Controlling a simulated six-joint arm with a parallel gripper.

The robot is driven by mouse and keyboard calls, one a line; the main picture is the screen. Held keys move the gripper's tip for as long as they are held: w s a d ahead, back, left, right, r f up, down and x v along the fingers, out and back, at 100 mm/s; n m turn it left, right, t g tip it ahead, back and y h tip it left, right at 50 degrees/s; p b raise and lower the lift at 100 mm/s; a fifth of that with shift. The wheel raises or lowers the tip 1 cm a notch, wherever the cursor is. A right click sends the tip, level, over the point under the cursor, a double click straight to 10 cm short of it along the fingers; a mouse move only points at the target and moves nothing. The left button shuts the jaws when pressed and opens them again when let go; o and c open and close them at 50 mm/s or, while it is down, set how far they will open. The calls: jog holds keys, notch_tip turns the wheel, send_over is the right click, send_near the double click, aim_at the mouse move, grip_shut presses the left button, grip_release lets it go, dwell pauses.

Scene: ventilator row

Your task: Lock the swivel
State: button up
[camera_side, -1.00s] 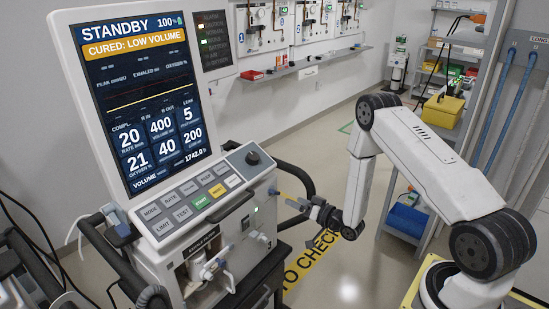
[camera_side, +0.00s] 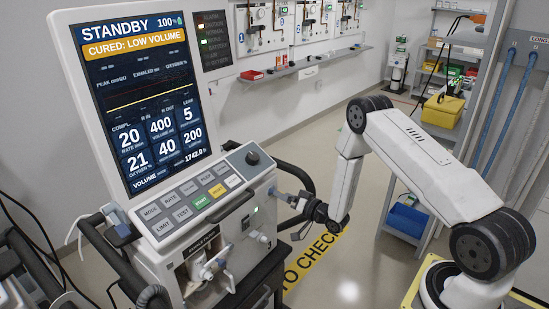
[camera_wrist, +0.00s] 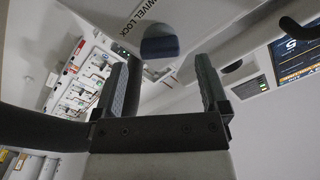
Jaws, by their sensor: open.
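In the wrist view a dark blue rounded knob (camera_wrist: 160,47) sits on a pale panel, beside a label that ends in "SWIVEL LOCK" (camera_wrist: 141,18). My gripper (camera_wrist: 163,64) is open and empty, with one dark finger on each side of the knob's line. The knob shows just beyond the fingertips; I cannot tell whether they touch it. In the side view my gripper (camera_side: 294,214) is at the right side of the ventilator (camera_side: 262,222), low beside its front corner. The knob cannot be made out clearly there.
A black handrail (camera_side: 300,176) curves close above my gripper. The ventilator's screen (camera_side: 150,100) reads STANDBY. A white valve fitting (camera_side: 212,268) sits in its front recess. A shelf rack (camera_side: 425,160) stands behind my arm.

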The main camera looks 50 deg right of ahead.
jog(key=shift+w+a, duration=0.1)
jog(key=shift+w, duration=1.5)
grip_shut()
jog(key=shift+n, duration=0.5)
jog(key=n, duration=0.2)
jog(key=shift+n, duration=0.3)
jog(key=shift+a+n, duration=0.1)
jog(key=shift+n, duration=1.8)
